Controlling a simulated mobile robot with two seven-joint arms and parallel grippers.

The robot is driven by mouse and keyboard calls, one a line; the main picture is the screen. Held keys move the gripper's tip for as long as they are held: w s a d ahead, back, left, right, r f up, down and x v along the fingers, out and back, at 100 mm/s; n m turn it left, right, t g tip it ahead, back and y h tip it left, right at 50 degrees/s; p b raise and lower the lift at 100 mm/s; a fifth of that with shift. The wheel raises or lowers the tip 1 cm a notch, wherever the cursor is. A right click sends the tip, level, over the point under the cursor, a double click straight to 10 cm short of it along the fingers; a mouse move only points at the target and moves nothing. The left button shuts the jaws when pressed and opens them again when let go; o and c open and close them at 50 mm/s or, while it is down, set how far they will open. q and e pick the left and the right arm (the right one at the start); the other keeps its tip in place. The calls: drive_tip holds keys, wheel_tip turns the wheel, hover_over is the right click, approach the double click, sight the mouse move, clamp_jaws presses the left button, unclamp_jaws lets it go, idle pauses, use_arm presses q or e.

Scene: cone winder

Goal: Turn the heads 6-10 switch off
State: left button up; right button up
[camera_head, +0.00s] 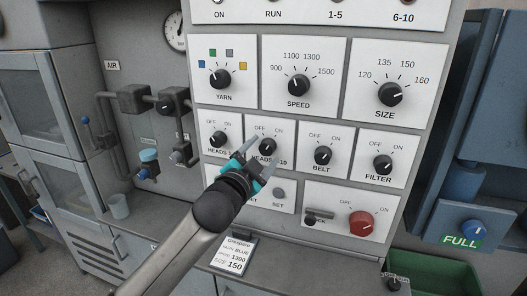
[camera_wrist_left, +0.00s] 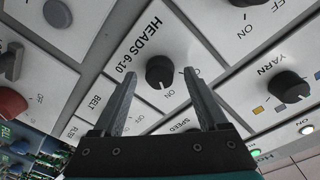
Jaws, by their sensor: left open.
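The heads 6-10 switch is a black round knob (camera_head: 267,145) on a white plate in the middle row of the panel, between the OFF and ON marks. In the left wrist view the knob (camera_wrist_left: 160,70) sits beside its HEADS 6-10 label, and its pale pointer mark appears to face the ON side. My left gripper (camera_head: 264,150) is open in front of this plate, partly covering the label. In the wrist view its two fingers (camera_wrist_left: 158,78) stand on either side of the knob with gaps; I cannot tell whether they touch it. My right gripper is not in view.
The neighbouring heads knob (camera_head: 218,139) is close on the left and the belt knob (camera_head: 323,155) on the right. The speed knob (camera_head: 298,85) is above. A red knob (camera_head: 361,223) is lower right. A card (camera_head: 234,253) lies below the panel.

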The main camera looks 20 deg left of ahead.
use_arm(q)
drive_tip(key=shift+w+d, duration=0.1)
drive_tip(key=shift+w, duration=0.4)
drive_tip(key=shift+c, duration=0.3)
clamp_jaws()
